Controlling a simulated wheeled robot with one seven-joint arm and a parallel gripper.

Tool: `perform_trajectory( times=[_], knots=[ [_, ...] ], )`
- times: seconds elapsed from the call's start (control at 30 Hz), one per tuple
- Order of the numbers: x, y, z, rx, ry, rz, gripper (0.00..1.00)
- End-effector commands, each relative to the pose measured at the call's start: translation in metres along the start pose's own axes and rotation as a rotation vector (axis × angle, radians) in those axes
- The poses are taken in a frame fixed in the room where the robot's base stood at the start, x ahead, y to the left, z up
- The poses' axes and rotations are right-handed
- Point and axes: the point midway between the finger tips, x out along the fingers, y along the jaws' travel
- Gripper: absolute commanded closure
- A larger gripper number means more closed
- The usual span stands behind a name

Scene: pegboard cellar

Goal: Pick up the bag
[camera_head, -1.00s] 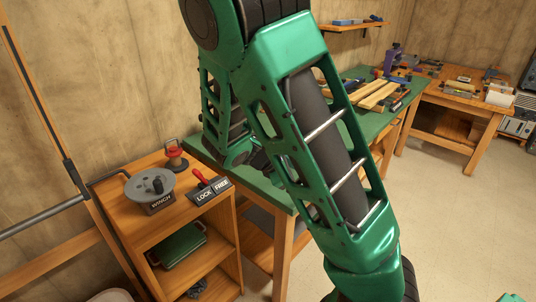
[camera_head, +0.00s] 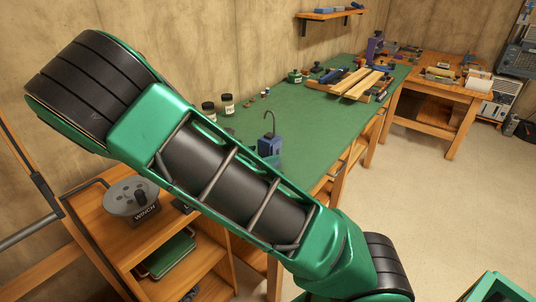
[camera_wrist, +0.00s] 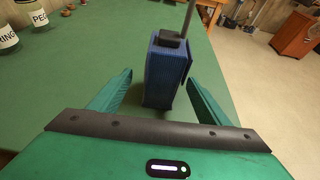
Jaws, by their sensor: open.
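A small blue upright block-like thing, which I take for the bag (camera_head: 270,146), stands on the green bench top (camera_head: 300,115), with a thin grey hooked rod rising from it. In the wrist view the blue bag (camera_wrist: 163,82) has a woven-looking surface, a dark block on top and the rod going up out of the picture. My gripper (camera_wrist: 160,76) is open, one green finger to each side of the bag's lower part. Gaps show beside both fingers, and nothing is held. In the head view my arm hides the area left of and below the bag.
Jars (camera_head: 227,104) stand on the bench near the wall, labelled ones close by at left in the wrist view (camera_wrist: 30,14). Wooden strips and tools (camera_head: 355,82) lie at the bench's far end. A winch (camera_head: 132,197) sits on the wooden shelf at left. Open floor (camera_head: 450,200) lies at right.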

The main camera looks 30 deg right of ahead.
Motion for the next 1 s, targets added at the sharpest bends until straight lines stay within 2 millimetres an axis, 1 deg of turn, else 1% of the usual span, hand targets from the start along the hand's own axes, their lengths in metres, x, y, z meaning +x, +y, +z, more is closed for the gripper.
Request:
perform_trajectory(
  times=[0.13, 0.3, 0.43, 0.53, 0.73, 0.77, 0.8, 0.87, 0.9, 0.97, 1.0],
  knots=[
    [0.01, 0.0, -0.001, 0.0, -0.002, -0.001, 0.3],
    [0.034, -0.002, -0.003, 0.0, -0.001, -0.001, 0.3],
    [0.047, -0.001, -0.002, 0.001, -0.001, 0.0, 0.3],
    [0.052, -0.001, -0.003, 0.0, 0.0, 0.002, 0.3],
    [0.052, -0.001, -0.003, 0.0, 0.001, 0.002, 0.3],
    [0.052, -0.001, -0.003, 0.0, 0.001, 0.002, 0.32],
    [0.052, -0.001, -0.003, 0.0, 0.001, 0.002, 0.42],
    [0.052, -0.001, -0.002, 0.0, 0.001, 0.002, 0.56],
    [0.052, -0.001, -0.002, 0.0, 0.001, 0.002, 0.66],
    [0.052, -0.001, -0.002, 0.001, 0.001, 0.002, 0.79],
    [0.052, -0.001, -0.002, 0.001, 0.001, 0.002, 0.79]
  ],
)
